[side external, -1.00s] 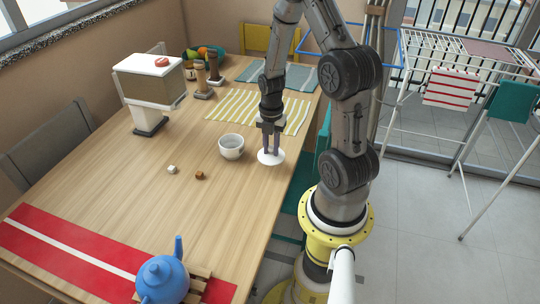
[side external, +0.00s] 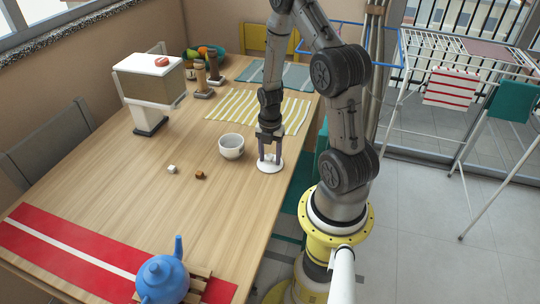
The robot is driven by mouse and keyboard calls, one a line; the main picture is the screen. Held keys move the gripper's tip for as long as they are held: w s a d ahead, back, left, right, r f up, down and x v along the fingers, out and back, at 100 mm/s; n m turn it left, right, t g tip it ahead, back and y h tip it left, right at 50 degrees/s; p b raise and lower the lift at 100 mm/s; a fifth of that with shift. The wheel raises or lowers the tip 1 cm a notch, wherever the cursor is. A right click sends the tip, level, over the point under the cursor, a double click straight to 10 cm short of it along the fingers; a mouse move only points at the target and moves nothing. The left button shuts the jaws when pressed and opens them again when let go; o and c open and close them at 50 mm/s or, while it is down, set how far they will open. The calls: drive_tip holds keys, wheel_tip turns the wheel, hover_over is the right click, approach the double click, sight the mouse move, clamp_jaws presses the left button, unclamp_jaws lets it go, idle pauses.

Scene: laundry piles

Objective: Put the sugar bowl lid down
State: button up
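The sugar bowl lid (side external: 270,168) is a white disc lying flat on the wooden table near its right edge. My gripper (side external: 270,158) points straight down over the lid. Its two fingers are spread apart, with a small pale part of the lid showing between them. The fingertips are very close to the lid's top; I cannot tell if they touch it. The sugar bowl (side external: 231,147) is a white-grey round bowl standing uncovered just left of the lid, with a gap between them.
A white cube (side external: 172,169) and a brown cube (side external: 200,175) lie left of the bowl. A yellow striped mat (side external: 245,107) lies behind. A blue teapot (side external: 162,279) is at the front, near a red runner (side external: 60,248). The table's left middle is clear.

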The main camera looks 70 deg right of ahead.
sight(270, 155)
drive_tip(key=w+a+r+m+t, duration=0.1)
drive_tip(key=a+r+m, duration=0.1)
drive_tip(key=r, duration=0.7)
drive_tip(key=w+a+r+m, duration=0.1)
drive_tip(key=a+r, duration=0.2)
drive_tip(key=r, duration=0.6)
drive_tip(key=s+a+r+m+t, duration=0.2)
drive_tip(key=s+a+r+m, duration=0.2)
drive_tip(key=a+r+m, duration=0.2)
drive_tip(key=s+a+r+m+t, duration=0.2)
drive_tip(key=s+a+r+m, duration=0.2)
drive_tip(key=a+m, duration=0.5)
wheel_tip(270, 155, up, 2)
drive_tip(key=shift+s+a+r+t, duration=0.15)
drive_tip(key=shift+s+a+t, duration=0.15)
drive_tip(key=shift+a, duration=0.7)
